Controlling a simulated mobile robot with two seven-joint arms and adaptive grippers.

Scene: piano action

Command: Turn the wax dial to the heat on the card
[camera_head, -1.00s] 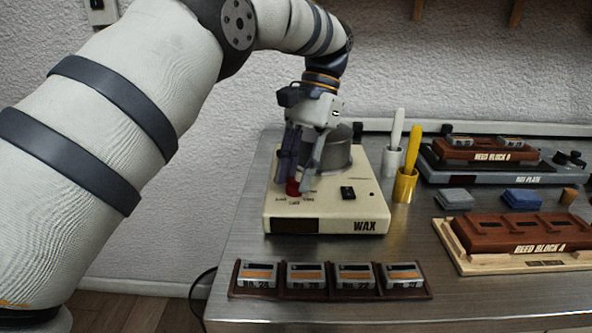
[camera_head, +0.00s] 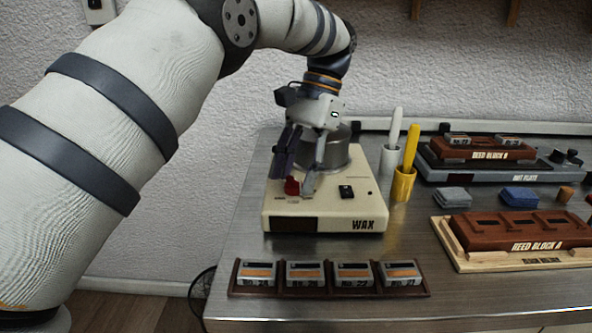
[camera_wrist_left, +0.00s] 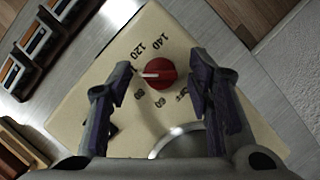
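The cream wax heater (camera_head: 352,201), marked WAX, stands on the bench with a round metal pot (camera_head: 338,158) on top. Its red dial (camera_head: 292,186) is near the front left of the top. My left gripper (camera_head: 295,182) is open over the heater. In the wrist view its fingers (camera_wrist_left: 160,88) are on either side of the dial with gaps. My right gripper is out of view. I cannot make out a card.
A rack (camera_head: 330,291) of several small labelled blocks lies in front of the heater. Reed block A (camera_head: 515,232) and the hot plate (camera_head: 490,174) are further right.

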